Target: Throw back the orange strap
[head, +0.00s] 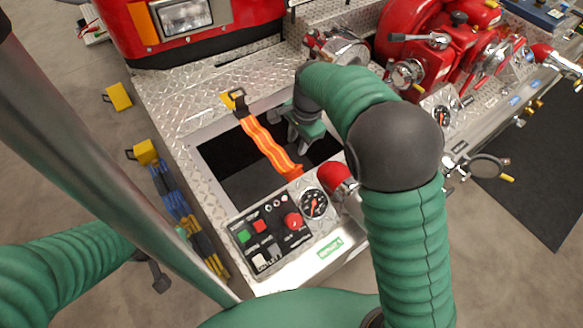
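The orange strap (266,145) has yellow stripes. It runs across a dark open recess (225,160) in the diamond-plate bumper, from a black and yellow buckle (235,100) at the far edge to the near edge by the control panel. My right gripper (300,140) hangs over the recess, just right of the strap and apart from it in the picture. Its fingers look spread, with nothing seen between them. My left gripper (152,274) shows only as a small dark part at the lower left, mostly hidden behind my own body parts.
A control panel (258,238) with buttons, a gauge (314,204) and a red knob (332,177) lie on the near side of the recess. Red pump parts (425,60) stand at the upper right. Blue and yellow hoses (183,215) hang at the bumper's left side.

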